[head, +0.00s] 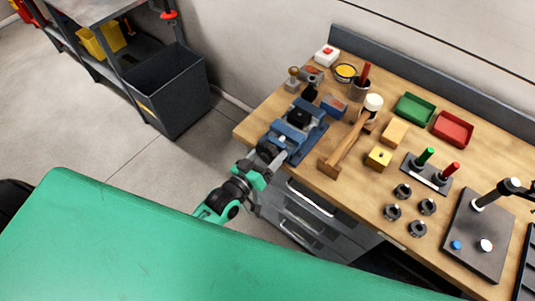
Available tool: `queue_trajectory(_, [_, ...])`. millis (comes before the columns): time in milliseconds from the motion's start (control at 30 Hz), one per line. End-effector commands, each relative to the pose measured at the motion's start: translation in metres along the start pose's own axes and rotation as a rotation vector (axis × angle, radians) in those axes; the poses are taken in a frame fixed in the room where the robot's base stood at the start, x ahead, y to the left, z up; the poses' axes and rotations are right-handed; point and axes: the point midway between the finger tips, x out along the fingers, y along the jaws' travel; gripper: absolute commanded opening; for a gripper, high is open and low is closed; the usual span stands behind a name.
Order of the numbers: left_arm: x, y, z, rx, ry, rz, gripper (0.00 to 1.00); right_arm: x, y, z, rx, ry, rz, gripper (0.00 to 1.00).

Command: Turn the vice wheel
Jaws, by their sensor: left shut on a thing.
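The blue vice (292,136) is fixed at the left front corner of the wooden workbench. Its dark wheel (266,149) faces the front edge and is partly hidden by the gripper. My left gripper (271,160), on a green and black arm, reaches up from below and is shut on the wheel's rim. The exact finger contact is small and hard to make out. My right gripper is not in view.
Green (414,109) and red (453,128) trays sit farther back. Several dark nuts lie toward the front. Drawers (305,205) are below the bench. A dark bin (170,90) stands left.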

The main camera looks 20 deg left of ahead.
Motion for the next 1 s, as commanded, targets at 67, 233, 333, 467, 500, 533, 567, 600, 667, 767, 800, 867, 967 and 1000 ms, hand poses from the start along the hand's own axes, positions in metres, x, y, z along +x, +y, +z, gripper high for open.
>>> queue_trajectory(67, [0.0,0.0,0.002,-0.002,-0.003,0.0,0.52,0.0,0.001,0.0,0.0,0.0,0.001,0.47])
queue_trajectory(233, [0.0,0.0,0.002,-0.001,-0.004,0.0,0.52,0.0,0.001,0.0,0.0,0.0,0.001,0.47])
queue_trajectory(333, [0.0,0.0,0.002,-0.001,-0.004,0.0,0.79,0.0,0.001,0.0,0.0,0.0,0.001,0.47])
queue_trajectory(467, [0.0,0.0,0.002,-0.001,-0.003,0.0,0.97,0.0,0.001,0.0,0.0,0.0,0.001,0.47])
queue_trajectory(500, [0.0,0.0,0.001,-0.001,-0.002,0.0,0.97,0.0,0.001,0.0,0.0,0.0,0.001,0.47])
queue_trajectory(533, [0.0,0.0,0.001,-0.001,-0.002,0.0,0.97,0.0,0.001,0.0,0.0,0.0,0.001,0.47])
queue_trajectory(567, [0.0,0.0,0.001,-0.001,-0.002,0.0,0.97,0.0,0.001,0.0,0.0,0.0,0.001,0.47])
queue_trajectory(600, [0.0,0.0,0.001,-0.001,-0.002,0.0,0.97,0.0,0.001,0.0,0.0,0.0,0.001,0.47])
queue_trajectory(667, [0.0,0.0,0.001,-0.001,-0.001,0.0,0.97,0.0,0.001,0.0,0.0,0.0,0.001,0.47])
queue_trajectory(767, [-0.002,0.0,0.001,-0.001,-0.001,0.0,0.97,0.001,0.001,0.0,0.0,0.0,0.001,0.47])
queue_trajectory(800, [-0.004,0.0,0.001,0.0,-0.001,0.0,0.97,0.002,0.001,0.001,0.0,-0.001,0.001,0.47])
queue_trajectory(867, [-0.009,-0.001,0.002,0.0,-0.002,0.0,0.97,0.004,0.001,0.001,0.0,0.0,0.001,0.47])
queue_trajectory(967, [-0.023,-0.001,0.004,-0.001,-0.003,0.0,0.97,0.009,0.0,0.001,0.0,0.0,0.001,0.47])
queue_trajectory(1000, [-0.03,-0.001,0.004,-0.001,-0.004,0.0,0.97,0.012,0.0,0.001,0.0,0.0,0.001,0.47])
